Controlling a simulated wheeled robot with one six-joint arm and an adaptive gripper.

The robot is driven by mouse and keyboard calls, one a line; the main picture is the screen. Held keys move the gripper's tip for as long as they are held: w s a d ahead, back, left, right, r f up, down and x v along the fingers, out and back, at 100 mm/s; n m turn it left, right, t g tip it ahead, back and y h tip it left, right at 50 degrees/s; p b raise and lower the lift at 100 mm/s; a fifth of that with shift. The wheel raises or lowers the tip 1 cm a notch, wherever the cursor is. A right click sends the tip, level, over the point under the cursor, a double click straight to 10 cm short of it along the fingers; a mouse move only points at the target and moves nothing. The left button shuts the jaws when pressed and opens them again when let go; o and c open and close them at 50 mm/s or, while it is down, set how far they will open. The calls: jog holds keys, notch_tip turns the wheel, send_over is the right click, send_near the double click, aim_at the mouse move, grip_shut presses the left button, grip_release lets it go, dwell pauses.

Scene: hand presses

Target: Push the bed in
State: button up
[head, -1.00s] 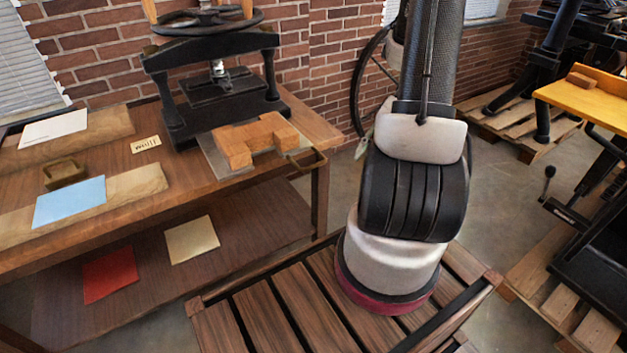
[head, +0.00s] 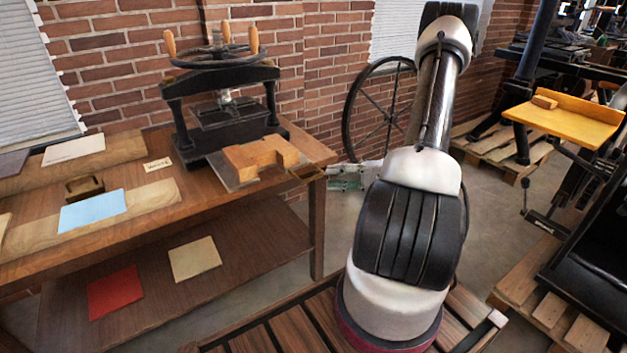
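The black hand press (head: 215,110) stands on the wooden bench, with a handwheel on top. Its bed, a grey plate (head: 226,181), sticks out at the front right of the press and bears a light wooden block form (head: 258,160). A brass-coloured handle (head: 305,174) is at the bed's outer end, near the bench's right edge. A pale, greenish piece just right of the handle looks like my gripper (head: 345,176). It is partly hidden behind my arm. Its fingers cannot be made out, and I cannot tell whether it touches the handle.
The bench (head: 150,228) holds a blue sheet (head: 93,211), boards and a small box (head: 84,188). Its lower shelf holds a red sheet (head: 115,292) and a beige one (head: 194,258). A spoked wheel (head: 378,108) stands behind my arm. Another press with a yellow board (head: 565,120) is at right.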

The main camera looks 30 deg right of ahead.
aim_at(313, 178)
jog(key=x, duration=0.7)
grip_shut()
